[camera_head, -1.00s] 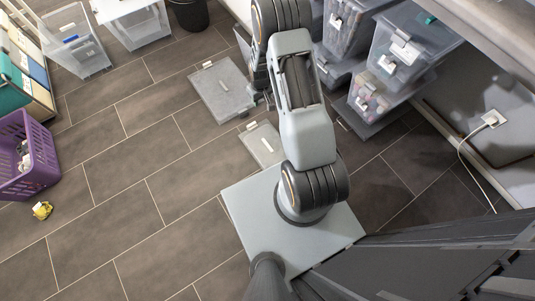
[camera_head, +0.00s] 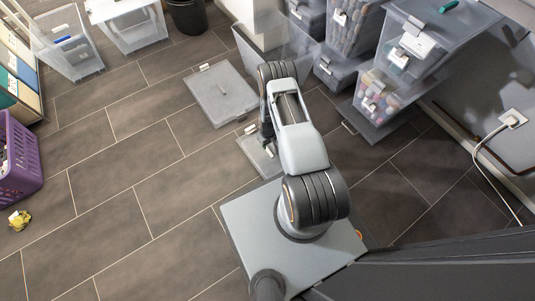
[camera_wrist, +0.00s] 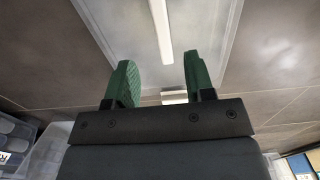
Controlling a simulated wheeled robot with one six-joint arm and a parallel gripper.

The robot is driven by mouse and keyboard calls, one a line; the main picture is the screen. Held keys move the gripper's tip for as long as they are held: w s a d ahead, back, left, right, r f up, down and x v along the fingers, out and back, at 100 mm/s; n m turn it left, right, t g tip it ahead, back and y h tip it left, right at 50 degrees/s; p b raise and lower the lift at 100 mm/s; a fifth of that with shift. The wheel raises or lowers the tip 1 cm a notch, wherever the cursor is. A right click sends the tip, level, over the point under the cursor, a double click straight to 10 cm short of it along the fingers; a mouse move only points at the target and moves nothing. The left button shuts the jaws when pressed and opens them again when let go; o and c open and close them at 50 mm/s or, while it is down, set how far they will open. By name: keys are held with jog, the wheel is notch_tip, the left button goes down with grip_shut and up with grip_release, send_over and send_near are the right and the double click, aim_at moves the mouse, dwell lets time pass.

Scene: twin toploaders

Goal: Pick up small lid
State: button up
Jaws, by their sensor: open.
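The small lid (camera_head: 258,154) is a flat grey translucent panel lying on the tiled floor, partly hidden behind my arm in the head view. In the wrist view a lid panel (camera_wrist: 205,45), which looks like this small lid, fills the upper middle, with a pale raised bar handle (camera_wrist: 161,28) along its centre. My gripper (camera_wrist: 160,72) has two green-padded fingers spread apart, with nothing between them. It is above the lid, and the handle lines up with the gap. In the head view my gripper is mostly hidden by the arm; contact cannot be told.
A larger grey lid (camera_head: 222,97) lies on the floor beyond the small one. Stacked clear bins (camera_head: 385,90) stand to the right. A purple basket (camera_head: 18,165) and a crumpled yellow item (camera_head: 19,220) are at the left.

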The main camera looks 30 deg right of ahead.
aim_at(268, 149)
jog(key=shift+a+f+b, duration=0.15)
jog(key=shift+f+b, duration=1.65)
jog(key=shift+f, duration=1.15)
jog(key=shift+c, duration=0.3)
jog(key=shift+r, duration=0.1)
grip_shut()
